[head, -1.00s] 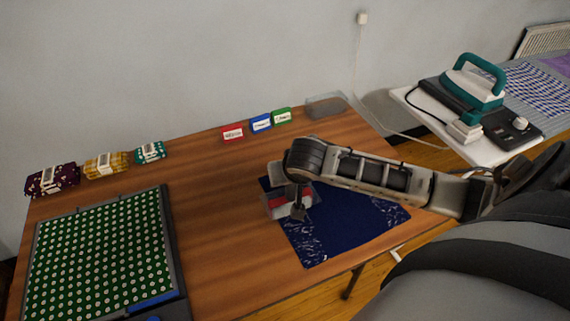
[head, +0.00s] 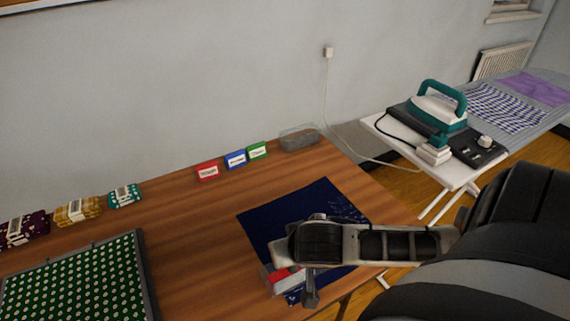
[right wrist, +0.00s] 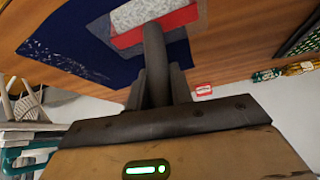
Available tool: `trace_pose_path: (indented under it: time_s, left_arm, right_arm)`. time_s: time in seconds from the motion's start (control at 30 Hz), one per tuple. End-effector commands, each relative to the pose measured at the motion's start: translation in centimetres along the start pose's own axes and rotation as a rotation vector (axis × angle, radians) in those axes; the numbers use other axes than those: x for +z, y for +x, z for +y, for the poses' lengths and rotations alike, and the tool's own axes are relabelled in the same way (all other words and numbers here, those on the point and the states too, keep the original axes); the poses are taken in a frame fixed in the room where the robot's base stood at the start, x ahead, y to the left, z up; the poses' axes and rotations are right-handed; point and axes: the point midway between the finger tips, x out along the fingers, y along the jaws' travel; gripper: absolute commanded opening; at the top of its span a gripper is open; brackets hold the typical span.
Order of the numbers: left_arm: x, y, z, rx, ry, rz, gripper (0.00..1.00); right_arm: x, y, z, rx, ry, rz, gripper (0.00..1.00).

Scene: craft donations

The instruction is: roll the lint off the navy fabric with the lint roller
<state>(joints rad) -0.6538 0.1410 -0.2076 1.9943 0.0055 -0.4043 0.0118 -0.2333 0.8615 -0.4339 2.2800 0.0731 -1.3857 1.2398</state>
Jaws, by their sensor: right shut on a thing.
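The navy fabric (head: 275,220) lies flat on the wooden table, with white lint (head: 345,208) on its far right part and some specks by its near edge. My right gripper (head: 310,290) is shut on the dark handle of the lint roller (head: 284,277), whose red and white head is at the fabric's near left edge. My arm hides much of the fabric's middle and near right. In the right wrist view the gripper (right wrist: 157,88) holds the handle upright, and the roller head (right wrist: 150,14) carries pale speckles. Lint (right wrist: 62,55) shows on the fabric (right wrist: 85,75) there. My left gripper is out of view.
A green dotted mat (head: 75,285) lies at the left. Fabric bundles (head: 78,210) and red, blue and green labels (head: 235,160) line the back edge, with a grey translucent box (head: 299,138). Bare wood lies left of the fabric.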

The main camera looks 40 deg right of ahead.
Motion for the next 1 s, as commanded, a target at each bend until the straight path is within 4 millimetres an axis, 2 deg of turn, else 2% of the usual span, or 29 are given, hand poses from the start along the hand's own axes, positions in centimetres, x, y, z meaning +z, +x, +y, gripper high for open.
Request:
trace_pose_path:
  time_s: [0.03,0.3,0.5,0.83,1.0]
  left_arm:
    - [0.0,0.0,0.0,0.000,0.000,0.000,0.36]
    - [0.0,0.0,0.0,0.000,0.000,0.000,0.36]
    - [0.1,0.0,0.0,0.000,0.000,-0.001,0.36]
    - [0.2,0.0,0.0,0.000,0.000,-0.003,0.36]
    - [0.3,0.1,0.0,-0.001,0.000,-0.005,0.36]
  right_arm:
    - [0.8,-0.2,0.2,0.003,-0.003,-0.007,0.00]
    - [3.3,-1.8,0.8,0.004,-0.003,-0.009,0.00]
    - [4.3,-2.5,1.0,0.004,-0.001,-0.006,0.00]
    - [4.2,-2.6,0.9,0.003,0.000,-0.004,0.00]
    - [2.5,-2.8,-0.4,-0.011,-0.009,0.001,0.00]
